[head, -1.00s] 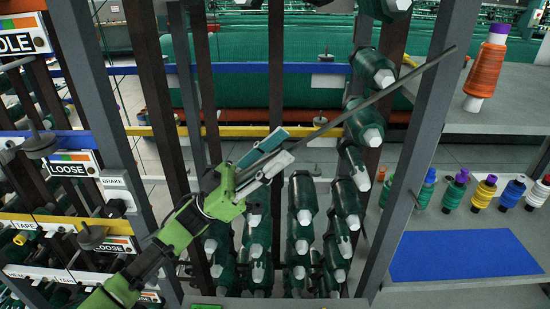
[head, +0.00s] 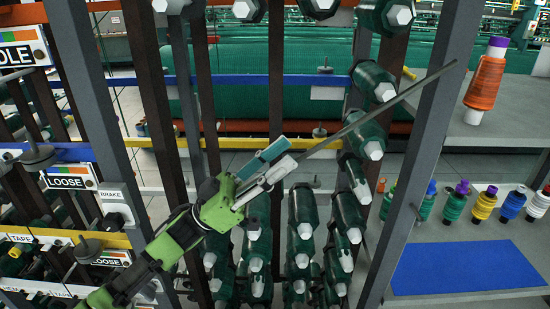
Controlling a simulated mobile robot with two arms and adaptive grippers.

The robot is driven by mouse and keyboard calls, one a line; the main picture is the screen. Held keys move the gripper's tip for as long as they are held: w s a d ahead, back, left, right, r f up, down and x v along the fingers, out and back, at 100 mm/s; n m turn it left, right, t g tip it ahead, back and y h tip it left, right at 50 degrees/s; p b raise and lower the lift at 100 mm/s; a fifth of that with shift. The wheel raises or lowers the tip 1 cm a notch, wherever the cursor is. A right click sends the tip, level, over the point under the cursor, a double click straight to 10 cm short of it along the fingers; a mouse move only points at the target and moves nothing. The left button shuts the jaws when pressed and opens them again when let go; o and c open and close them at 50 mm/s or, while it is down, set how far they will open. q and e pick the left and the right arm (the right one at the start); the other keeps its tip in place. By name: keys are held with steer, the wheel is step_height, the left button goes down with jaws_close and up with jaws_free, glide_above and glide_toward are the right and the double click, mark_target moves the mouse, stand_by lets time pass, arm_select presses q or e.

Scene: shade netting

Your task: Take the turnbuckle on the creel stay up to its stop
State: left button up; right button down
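My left gripper (head: 278,160) comes in from the lower left in the head view. Its fingers look shut on a long, thin grey bar (head: 395,100). The bar slants up to the right, its far end in front of the right grey post. I cannot pick out the turnbuckle. A thin diagonal line beside the left post may be a stay, but I cannot tell. My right gripper is not in view.
Green yarn packages (head: 305,220) hang in rows behind the bar. Grey posts (head: 425,150) stand on both sides. At right are an upper shelf with an orange cone (head: 485,85), and a lower shelf with colored spools and a blue mat (head: 470,268). Labelled signs (head: 68,177) are at left.

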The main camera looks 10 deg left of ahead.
arm_select(q)
steer(key=shift+s+a, duration=0.1)
steer(key=shift+s, duration=0.1)
steer(key=shift+s+a+f+m+b, duration=0.2)
steer(key=shift+s+f+m+b, duration=0.2)
steer(key=shift+b, duration=0.25)
steer(key=shift+a+f, duration=0.25)
steer(key=shift+f, duration=0.05)
steer(key=shift+w+a+f+b, duration=0.1)
steer(key=shift+a+f+b, duration=0.65)
steer(key=shift+f, duration=0.1)
steer(key=shift+b+v, duration=0.6)
steer(key=shift+v, duration=0.2)
steer(key=b+v, duration=0.5)
steer(key=v, duration=0.4)
steer(key=shift+w+f+b, duration=0.35)
steer(key=shift+f+b, duration=0.05)
